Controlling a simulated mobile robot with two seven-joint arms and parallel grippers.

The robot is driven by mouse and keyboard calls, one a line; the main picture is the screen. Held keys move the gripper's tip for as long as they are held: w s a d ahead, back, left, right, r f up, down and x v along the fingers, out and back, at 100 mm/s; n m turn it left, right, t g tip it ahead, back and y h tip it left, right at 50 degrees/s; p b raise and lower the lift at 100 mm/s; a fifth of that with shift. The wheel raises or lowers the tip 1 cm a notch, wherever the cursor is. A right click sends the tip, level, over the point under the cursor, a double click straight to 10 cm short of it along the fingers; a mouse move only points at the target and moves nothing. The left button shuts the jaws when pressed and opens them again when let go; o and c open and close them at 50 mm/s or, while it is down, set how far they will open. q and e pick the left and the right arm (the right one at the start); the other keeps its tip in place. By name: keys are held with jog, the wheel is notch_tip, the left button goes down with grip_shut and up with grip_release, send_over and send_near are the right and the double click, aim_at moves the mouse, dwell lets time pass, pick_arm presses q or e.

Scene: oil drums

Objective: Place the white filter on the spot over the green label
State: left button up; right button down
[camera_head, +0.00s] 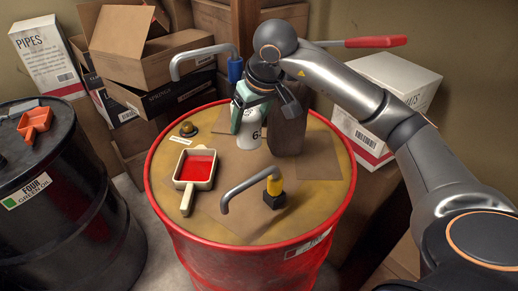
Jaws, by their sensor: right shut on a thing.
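The white filter (184,198) is a square, cream-white pan with a short handle and a red inside. It lies on the left part of the red drum's tan top, its handle toward the front. The green label (27,190) is on the side of the black drum (75,200) at the left and reads FOUR. An orange filter (35,122) lies on that drum's top, above the label. My right gripper (262,98) is at the back of the red drum, apart from the white filter, shut on a white and mint-green bottle (248,134). My left gripper is not in view.
The red drum (165,215) carries a yellow-based bent pipe (238,191) at its front and a dark knob (188,129) at its left. A brown block (287,132) stands beside the bottle. A blue-ended pipe (203,50) and cardboard boxes (130,45) are behind. A white box (385,85) stands right.

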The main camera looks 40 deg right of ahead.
jog(key=shift+d, duration=0.25)
notch_tip(320, 180, down, 10)
jog(key=shift+r, duration=0.1)
dwell(0.4)
jog(key=shift+f, duration=0.2)
jog(key=shift+c, duration=2.2)
grip_release()
jog(key=shift+f+b, duration=0.1)
jog(key=shift+b, duration=0.2)
jog(key=o, duration=0.4)
jog(key=shift+o, duration=0.2)
